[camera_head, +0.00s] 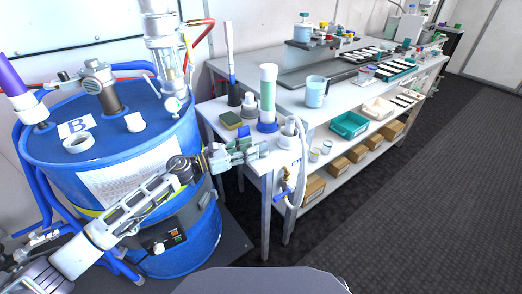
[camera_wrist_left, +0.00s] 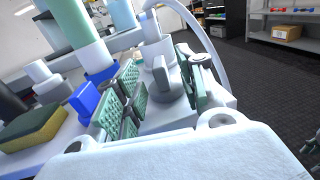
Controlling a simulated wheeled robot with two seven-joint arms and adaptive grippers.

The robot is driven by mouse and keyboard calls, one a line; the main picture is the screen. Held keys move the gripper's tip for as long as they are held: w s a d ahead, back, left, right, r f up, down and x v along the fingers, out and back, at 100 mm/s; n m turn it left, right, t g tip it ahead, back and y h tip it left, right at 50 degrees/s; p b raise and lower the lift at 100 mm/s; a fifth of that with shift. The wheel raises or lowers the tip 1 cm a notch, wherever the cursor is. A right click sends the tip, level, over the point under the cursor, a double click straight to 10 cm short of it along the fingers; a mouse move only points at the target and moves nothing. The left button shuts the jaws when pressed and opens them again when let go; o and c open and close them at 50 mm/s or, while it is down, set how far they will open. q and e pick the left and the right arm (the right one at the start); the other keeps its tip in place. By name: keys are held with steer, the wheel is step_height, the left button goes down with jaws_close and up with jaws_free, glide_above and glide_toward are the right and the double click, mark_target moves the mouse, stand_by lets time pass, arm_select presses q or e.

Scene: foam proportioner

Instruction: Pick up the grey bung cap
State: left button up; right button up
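A grey bung cap (camera_wrist_left: 161,74) with a raised upright grip stands at the near end of the bench in the left wrist view. In the head view, a pale piece at the fingertips (camera_head: 263,148) may be this cap, mostly hidden by the gripper. My left gripper (camera_head: 250,150) reaches the bench's near edge. In the left wrist view its green-padded fingers (camera_wrist_left: 165,85) are apart, one on each side of the cap. A gap shows on the right; contact on the left cannot be told.
A green-and-white cylinder on a blue base (camera_head: 268,95) stands just behind the gripper, beside a sponge (camera_head: 230,120). A white hose (camera_head: 302,150) hangs at the bench corner. The blue drum (camera_head: 120,170) is left, with a white cap (camera_head: 135,122) on top.

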mark_target(261, 143)
arm_select(q)
steer(key=shift+x, duration=2.6)
steer(key=shift+w+a+r, duration=0.1)
jaws_close()
